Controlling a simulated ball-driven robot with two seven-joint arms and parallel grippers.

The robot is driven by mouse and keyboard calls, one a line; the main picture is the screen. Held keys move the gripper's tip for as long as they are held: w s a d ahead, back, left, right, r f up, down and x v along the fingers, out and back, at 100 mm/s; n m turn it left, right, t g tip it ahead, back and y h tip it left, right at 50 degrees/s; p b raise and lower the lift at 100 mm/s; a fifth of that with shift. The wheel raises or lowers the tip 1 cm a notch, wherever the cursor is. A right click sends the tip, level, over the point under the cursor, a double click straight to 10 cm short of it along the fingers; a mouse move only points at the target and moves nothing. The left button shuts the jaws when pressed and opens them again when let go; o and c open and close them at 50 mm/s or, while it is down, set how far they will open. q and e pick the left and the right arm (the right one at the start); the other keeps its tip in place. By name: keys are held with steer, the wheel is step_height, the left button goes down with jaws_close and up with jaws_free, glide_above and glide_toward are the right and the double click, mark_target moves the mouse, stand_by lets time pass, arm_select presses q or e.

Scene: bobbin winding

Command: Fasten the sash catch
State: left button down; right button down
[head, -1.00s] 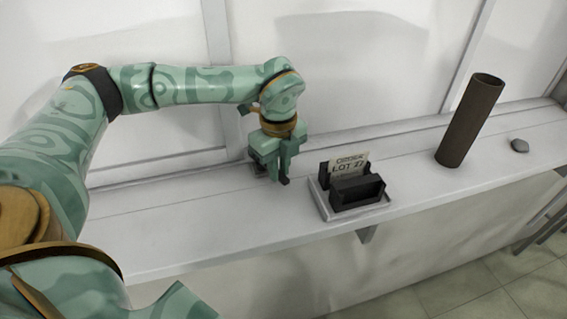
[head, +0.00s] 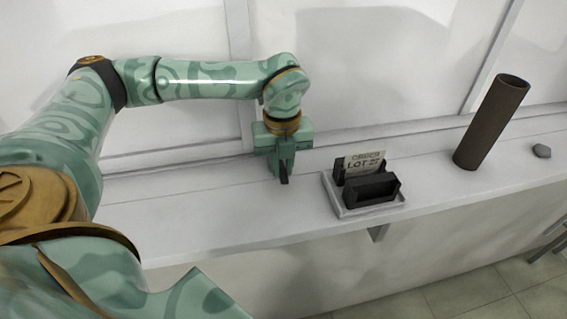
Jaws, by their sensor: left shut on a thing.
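My left gripper (head: 283,178) points down at the sill, close to the foot of the window frame. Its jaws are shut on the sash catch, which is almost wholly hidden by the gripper. Only a small dark piece shows at the fingertips, and I cannot tell whether it is the catch's lever or the finger ends. How far the catch is turned cannot be seen. My right gripper is not in view.
On the white sill (head: 225,217), right of the gripper, a pale tray (head: 345,211) bears a black holder (head: 372,189) with a card (head: 364,163) reading "LOT 27". The sill's left part is clear.

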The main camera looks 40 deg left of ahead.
mark_target(282, 171)
arm_select(q)
steer(key=shift+w+r, duration=0.15)
steer(key=c, duration=1.4)
jaws_free()
steer(key=shift+o, duration=0.2)
step_height(282, 171, up, 16)
steer(key=b, duration=0.1)
steer(key=shift+r, duration=0.15)
